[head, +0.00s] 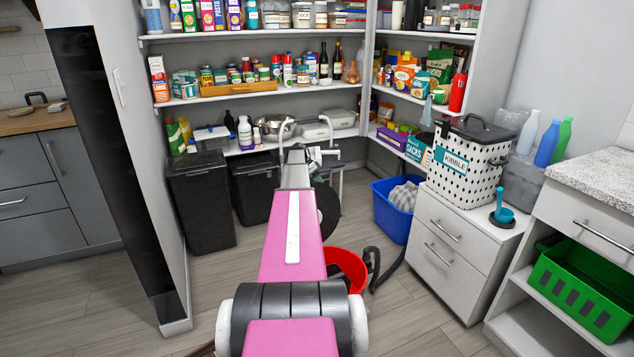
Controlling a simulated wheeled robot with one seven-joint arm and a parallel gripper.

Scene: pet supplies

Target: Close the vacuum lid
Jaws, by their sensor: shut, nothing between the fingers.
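A red tub (347,268), which looks like the vacuum's body, stands on the floor behind my pink arm, partly hidden by it. Its visible rim looks open at the top. A black hose (378,268) curls beside it on the right. A dark rounded piece (328,208) shows past the arm's right edge above the tub; it may be the vacuum lid, raised, but the arm hides most of it. My gripper (312,153) is at the far end of the outstretched arm, shut and empty. It is beyond the tub in the picture, in front of the lower shelf.
Black bins (203,200) stand left of the arm. A blue basket (397,208) with a cloth is to the right, beside a white drawer cabinet (447,255) carrying a spotted kibble container (466,165). Stocked shelves (262,97) line the back. Floor is clear at the left front.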

